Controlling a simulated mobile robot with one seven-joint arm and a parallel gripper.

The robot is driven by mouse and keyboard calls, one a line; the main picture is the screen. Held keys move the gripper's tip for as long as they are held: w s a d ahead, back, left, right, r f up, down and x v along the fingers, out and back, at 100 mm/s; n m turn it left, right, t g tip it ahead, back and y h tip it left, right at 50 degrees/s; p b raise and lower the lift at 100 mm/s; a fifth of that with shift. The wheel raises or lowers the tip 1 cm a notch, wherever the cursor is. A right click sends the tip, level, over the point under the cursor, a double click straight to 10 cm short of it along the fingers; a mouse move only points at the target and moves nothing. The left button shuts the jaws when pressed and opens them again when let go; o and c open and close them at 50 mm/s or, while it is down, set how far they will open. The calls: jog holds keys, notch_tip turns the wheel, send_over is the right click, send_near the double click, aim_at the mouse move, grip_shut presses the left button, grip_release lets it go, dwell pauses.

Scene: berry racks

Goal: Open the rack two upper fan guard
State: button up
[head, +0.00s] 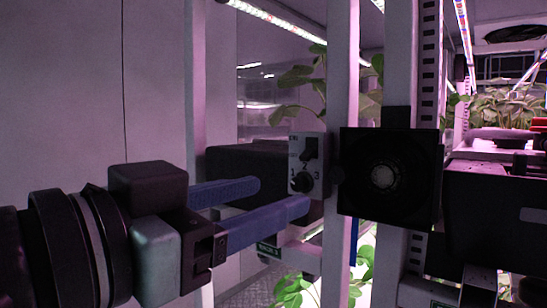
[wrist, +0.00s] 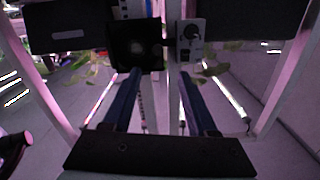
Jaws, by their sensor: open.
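The black square fan unit (head: 388,178) with a pale round centre is mounted on the white rack posts, right of my gripper in the head view. It also shows in the wrist view (wrist: 134,47), just beyond the left fingertip. I take its dark front as the fan guard; I cannot tell guard from housing or whether it is ajar. My gripper (head: 284,195) has two long blue fingers spread apart with nothing between them. In the wrist view the fingers (wrist: 160,76) point toward the rack, and contact with the fan is not clear.
A grey control box (head: 306,165) with a dark knob sits left of the fan, close to the fingertips; it also shows in the wrist view (wrist: 190,40). White posts (head: 342,110) stand beside it. Leafy plants (head: 295,85) and a dark box (head: 495,205) are around. A plain wall (head: 80,90) is left.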

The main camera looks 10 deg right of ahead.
aim_at(336, 175)
jog(key=p+x, duration=0.5)
jog(key=x, duration=0.6)
jog(key=shift+s+d+r, duration=0.1)
jog(key=shift+s+r, duration=0.05)
jog(key=shift+s, duration=0.05)
jog(key=shift+w+d, duration=0.45)
jog(key=shift+d, duration=0.05)
grip_shut()
dwell(0.5)
